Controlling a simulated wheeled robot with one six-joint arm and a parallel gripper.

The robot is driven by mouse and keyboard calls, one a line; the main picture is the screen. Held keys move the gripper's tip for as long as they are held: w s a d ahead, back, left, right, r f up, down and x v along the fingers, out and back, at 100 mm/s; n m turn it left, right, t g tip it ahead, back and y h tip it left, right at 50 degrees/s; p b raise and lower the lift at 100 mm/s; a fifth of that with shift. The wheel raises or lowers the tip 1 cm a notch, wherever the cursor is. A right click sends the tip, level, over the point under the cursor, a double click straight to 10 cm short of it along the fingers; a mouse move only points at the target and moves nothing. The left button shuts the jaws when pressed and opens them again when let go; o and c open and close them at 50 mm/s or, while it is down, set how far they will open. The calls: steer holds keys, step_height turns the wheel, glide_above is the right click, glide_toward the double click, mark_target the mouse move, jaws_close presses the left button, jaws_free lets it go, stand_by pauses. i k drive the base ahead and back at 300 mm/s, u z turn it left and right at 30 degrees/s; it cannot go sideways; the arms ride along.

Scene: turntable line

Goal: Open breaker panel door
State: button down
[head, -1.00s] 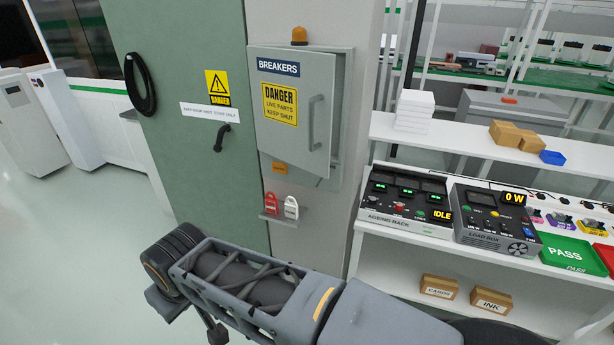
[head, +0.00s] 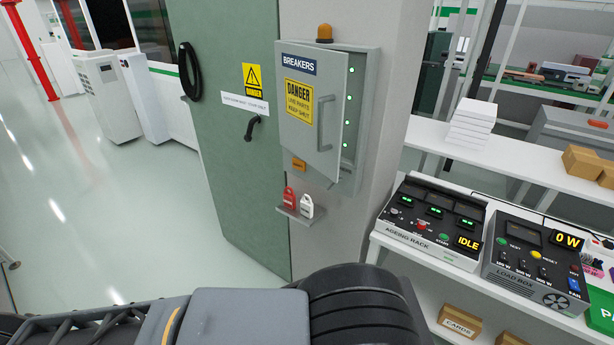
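The breaker panel (head: 366,110) is a grey box on a pale pillar. Its grey door (head: 309,134) carries a BREAKERS label and a yellow DANGER sign. The door stands ajar, with its right edge away from the box and a column of green lights (head: 348,101) showing in the gap. A vertical grey handle (head: 324,124) is near the door's right edge. My arm crosses the bottom of the view, below and apart from the panel. My gripper is not in view.
A small shelf (head: 297,216) under the panel holds a red tag (head: 289,198) and a white tag (head: 307,206). A green cabinet (head: 225,150) stands left. A bench with the ageing rack (head: 432,225) and load box (head: 535,262) is right. The floor at left is clear.

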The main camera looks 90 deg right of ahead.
mark_target(312, 82)
steer(key=k, duration=0.95)
steer(key=z, duration=1.6)
